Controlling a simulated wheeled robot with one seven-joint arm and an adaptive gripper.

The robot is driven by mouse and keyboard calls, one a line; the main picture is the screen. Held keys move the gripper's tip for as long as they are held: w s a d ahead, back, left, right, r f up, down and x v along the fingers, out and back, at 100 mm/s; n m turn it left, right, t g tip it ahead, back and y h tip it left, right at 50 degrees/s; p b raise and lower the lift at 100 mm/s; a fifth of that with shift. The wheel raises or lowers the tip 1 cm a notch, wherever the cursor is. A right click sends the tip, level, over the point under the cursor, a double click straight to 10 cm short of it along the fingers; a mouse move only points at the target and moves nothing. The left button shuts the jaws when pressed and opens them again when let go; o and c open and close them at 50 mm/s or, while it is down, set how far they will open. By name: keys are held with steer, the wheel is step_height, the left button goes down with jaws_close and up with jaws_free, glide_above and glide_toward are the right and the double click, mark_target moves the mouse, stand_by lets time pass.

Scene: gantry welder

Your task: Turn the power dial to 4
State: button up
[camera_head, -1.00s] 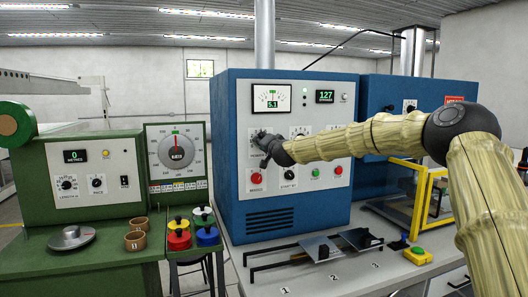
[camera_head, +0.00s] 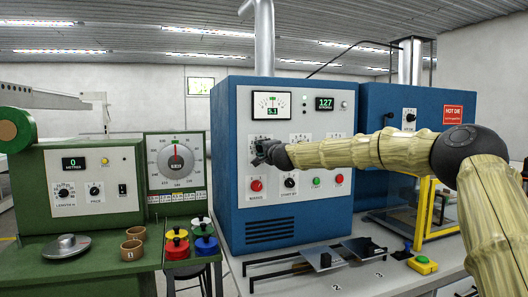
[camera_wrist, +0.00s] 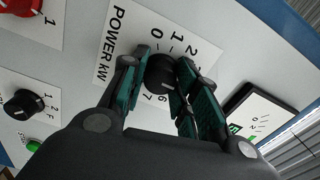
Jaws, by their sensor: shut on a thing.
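The power dial (camera_wrist: 160,74) is a round black knob on a white plate labelled POWER kW (camera_wrist: 119,43), on the blue welder cabinet's front. My gripper (camera_wrist: 162,80) is closed around the knob, one teal-padded finger on each side. In the wrist view 0, 1, 2 and part of a 3 show above the knob, and 6 and 7 show below it; the fingers cover other marks. I cannot tell which number the knob points at. In the head view my gripper (camera_head: 262,153) hides most of the dial. The meter (camera_head: 271,105) above has small, blurred green digits.
A display (camera_head: 324,103) reads 127. The green machine (camera_head: 110,200) stands left.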

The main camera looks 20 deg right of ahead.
steer(key=shift+d, duration=0.1)
steer(key=o, duration=1)
steer(key=shift+d, duration=0.1)
steer(key=shift+o, duration=0.2)
steer(key=s, duration=1.2)
steer(key=shift+d, duration=0.15)
